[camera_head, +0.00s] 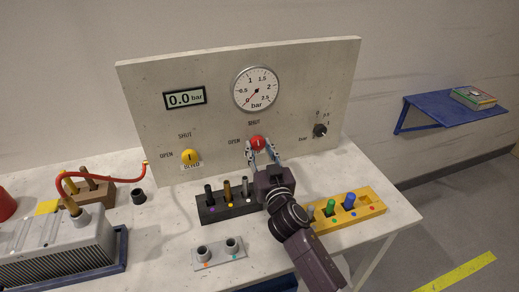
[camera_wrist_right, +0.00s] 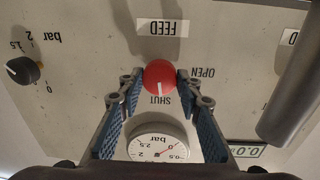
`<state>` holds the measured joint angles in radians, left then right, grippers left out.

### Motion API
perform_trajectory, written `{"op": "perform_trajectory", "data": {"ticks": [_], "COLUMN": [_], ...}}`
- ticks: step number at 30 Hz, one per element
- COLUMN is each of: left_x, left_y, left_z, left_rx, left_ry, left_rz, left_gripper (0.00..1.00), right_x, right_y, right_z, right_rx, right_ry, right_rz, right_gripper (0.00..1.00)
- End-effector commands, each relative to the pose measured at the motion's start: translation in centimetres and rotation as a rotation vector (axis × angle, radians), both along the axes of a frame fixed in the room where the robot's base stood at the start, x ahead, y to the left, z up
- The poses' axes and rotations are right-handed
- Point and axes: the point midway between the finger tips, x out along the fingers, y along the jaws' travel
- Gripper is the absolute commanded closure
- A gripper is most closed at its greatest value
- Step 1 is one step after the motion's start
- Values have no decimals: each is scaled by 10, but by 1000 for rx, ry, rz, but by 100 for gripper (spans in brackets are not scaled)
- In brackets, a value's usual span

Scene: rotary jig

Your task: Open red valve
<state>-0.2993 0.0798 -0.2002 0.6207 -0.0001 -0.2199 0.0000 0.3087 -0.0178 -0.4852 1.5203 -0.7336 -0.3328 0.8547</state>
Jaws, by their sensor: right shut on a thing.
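The red valve (camera_head: 257,142) is a round knob on the upright panel (camera_head: 222,130), between the OPEN and SHUT labels. In the right wrist view, which is upside down, the red valve (camera_wrist_right: 160,77) has its white mark pointing at SHUT. My right gripper (camera_head: 262,152) reaches up to the panel from the front. In the wrist view the fingers of my right gripper (camera_wrist_right: 160,82) are on both sides of the knob, shut on it. My left gripper is not in view.
A pressure gauge (camera_head: 256,89) sits above the valve, and a display (camera_head: 185,98) reads 0.0 bar. A yellow valve (camera_head: 190,156) is to the left, a black knob (camera_head: 320,131) to the right. A black holder (camera_head: 226,206) and yellow rack (camera_head: 349,210) flank my right arm.

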Motion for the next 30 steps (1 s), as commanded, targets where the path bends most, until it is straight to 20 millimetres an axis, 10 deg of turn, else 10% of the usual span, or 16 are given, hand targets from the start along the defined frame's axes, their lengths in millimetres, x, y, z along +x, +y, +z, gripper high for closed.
{"op": "perform_trajectory", "data": {"ticks": [30], "left_x": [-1], "left_y": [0], "left_z": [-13], "left_rx": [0], "left_ry": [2], "left_rz": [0], "left_gripper": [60], "right_x": [0], "right_y": [-1], "right_z": [-2], "right_rx": [-899], "right_ry": [-291], "right_rz": [0], "right_gripper": [92]}}
